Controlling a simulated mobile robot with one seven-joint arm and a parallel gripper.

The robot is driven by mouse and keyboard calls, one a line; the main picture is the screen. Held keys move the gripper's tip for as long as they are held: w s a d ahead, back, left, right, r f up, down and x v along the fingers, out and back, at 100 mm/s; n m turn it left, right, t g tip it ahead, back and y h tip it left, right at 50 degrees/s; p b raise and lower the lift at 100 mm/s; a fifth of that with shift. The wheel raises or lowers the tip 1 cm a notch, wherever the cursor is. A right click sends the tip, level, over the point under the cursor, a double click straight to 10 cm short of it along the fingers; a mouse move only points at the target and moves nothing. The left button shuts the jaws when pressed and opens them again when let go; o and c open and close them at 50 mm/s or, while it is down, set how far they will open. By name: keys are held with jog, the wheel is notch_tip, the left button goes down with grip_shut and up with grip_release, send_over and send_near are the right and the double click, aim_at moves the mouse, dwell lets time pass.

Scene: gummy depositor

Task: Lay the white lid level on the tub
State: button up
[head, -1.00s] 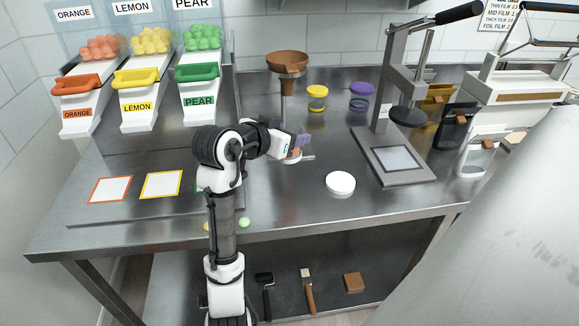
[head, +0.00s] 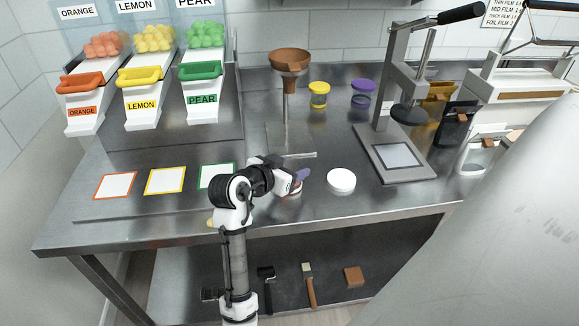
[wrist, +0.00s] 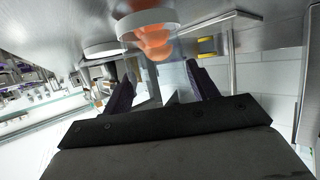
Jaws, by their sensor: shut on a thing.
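The white lid (head: 341,180) lies flat on the steel table, right of my gripper. In the wrist view the white disc left of the tub appears to be this lid (wrist: 104,49). My gripper (head: 301,176) has purple fingers, and they are shut on the small tub (head: 293,190). In the wrist view the tub shows a white round band (wrist: 148,20) and orange gummies beyond the fingertips (wrist: 160,85). The tub is apart from the lid, to its left. My gripper partly hides the tub, and I cannot tell whether it touches the table.
A brown funnel (head: 289,60) on a stand is behind my gripper. A lever press (head: 396,155) stands right of the lid. Coloured-border squares (head: 165,181) lie at left.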

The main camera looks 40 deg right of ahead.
jog(key=shift+f, duration=0.2)
jog(key=o, duration=1.1)
jog(key=shift+c, duration=0.2)
jog(key=shift+r, duration=0.1)
jog(key=shift+r, duration=0.15)
jog(key=b+v, duration=0.2)
jog(key=v, duration=1)
jog(key=shift+b, duration=0.3)
